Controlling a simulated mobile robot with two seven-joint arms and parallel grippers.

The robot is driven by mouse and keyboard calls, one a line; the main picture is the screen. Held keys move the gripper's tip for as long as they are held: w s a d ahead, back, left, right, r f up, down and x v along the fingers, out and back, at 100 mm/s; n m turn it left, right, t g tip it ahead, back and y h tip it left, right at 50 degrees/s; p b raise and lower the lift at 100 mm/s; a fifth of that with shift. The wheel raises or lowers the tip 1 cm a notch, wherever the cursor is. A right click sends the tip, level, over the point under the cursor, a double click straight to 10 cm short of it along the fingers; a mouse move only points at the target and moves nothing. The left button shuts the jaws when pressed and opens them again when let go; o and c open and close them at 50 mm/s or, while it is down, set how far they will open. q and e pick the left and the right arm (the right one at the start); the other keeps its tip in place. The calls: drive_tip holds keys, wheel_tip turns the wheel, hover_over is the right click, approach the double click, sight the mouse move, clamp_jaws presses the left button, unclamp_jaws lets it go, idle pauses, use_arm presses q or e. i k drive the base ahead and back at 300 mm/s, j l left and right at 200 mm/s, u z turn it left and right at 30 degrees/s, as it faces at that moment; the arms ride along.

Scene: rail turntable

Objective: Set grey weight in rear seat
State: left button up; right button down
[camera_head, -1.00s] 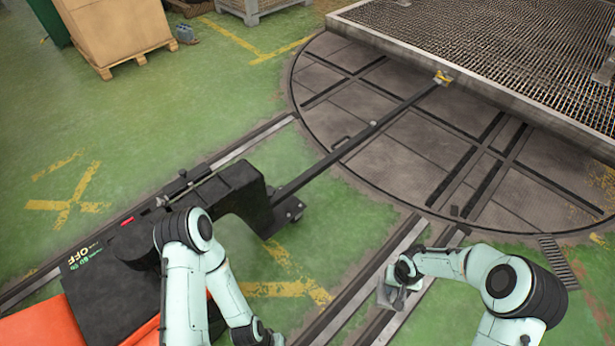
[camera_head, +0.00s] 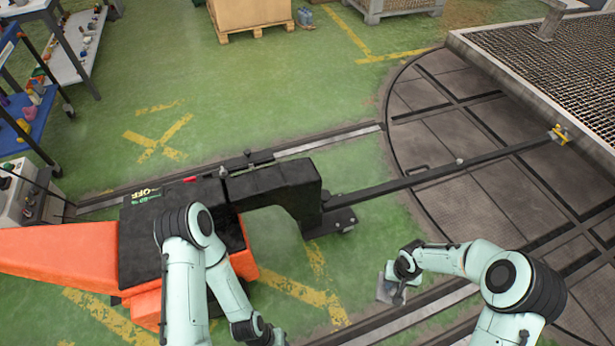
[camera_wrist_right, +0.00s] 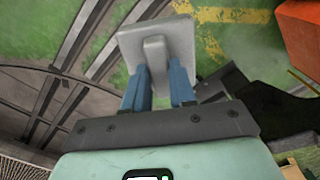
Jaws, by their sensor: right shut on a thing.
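The grey weight (camera_head: 389,291) is a flat square block with a raised grip, held above the floor beside the rail. It also shows in the right wrist view (camera_wrist_right: 181,35), its grip between the blue fingers. My right gripper (camera_head: 396,284) is shut on that grip; its fingers show in the right wrist view (camera_wrist_right: 157,82). My left arm reaches down at the bottom centre of the head view, with its gripper out of the frame. I cannot make out the rear seat in these views.
An orange and black machine (camera_head: 170,240) stands left of the weight. Its long dark bar (camera_head: 440,172) reaches across the round turntable (camera_head: 470,200) to a mesh-topped platform (camera_head: 560,65). A blue shelf (camera_head: 35,125) stands far left. Green floor is free behind the machine.

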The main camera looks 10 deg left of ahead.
sight(242, 186)
drive_tip(key=i+l+u, duration=0.1)
drive_tip(key=u, duration=0.35)
drive_tip(key=i+l+u, duration=0.1)
drive_tip(key=u, duration=0.3)
drive_tip(key=i+l+u, duration=0.1)
drive_tip(key=l+u, duration=0.2)
drive_tip(key=u, duration=0.15)
drive_tip(key=l+u, duration=0.15)
drive_tip(key=u, duration=0.25)
drive_tip(key=i+l+u, duration=0.1)
drive_tip(key=l+u, duration=0.35)
drive_tip(key=u, duration=0.3)
drive_tip(key=i+l, duration=0.05)
